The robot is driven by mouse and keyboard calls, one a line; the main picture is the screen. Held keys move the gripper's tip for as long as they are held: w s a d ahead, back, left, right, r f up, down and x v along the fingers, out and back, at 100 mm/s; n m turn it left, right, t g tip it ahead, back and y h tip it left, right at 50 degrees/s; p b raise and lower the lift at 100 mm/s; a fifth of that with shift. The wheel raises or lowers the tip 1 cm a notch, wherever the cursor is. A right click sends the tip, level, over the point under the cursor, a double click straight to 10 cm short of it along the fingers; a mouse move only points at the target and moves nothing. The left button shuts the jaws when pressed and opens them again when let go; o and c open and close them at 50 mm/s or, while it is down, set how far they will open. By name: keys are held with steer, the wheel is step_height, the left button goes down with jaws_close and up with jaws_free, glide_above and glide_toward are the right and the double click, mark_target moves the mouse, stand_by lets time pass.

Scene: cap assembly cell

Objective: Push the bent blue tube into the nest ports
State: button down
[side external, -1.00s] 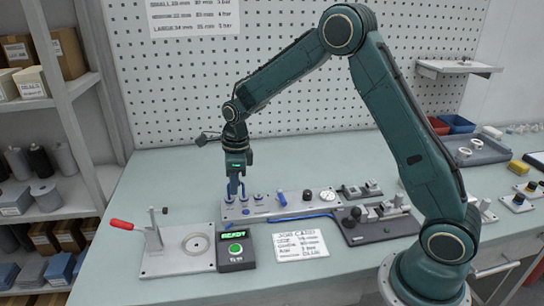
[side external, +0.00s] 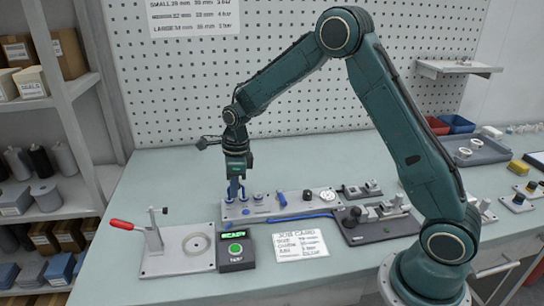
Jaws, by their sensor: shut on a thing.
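My gripper (side external: 237,182) points straight down over the left end of the grey nest plate (side external: 268,212) on the bench. It is shut on the bent blue tube (side external: 242,191), which is small and mostly hidden by the fingers. The tube's lower part is at the leftmost ports of the nest (side external: 229,199). I cannot tell how deep its ends sit in them. Another round port (side external: 258,197) stands just to the right and is clear of the gripper.
A blue part (side external: 282,199), a black knob (side external: 307,195) and a white dial (side external: 327,195) are farther right on the plate. In front are a red-handled clamp fixture (side external: 178,262), a control box reading READY (side external: 236,251) and a job card (side external: 300,244). Bench behind is clear.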

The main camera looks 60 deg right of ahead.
steer(key=shift+f, duration=0.1)
steer(key=c, duration=1.3)
jaws_free()
steer(key=shift+c, duration=0.2)
steer(key=shift+r, duration=0.2)
step_height(320, 180, up, 13)
steer(key=s+d, duration=0.1)
steer(key=shift+r, duration=0.2)
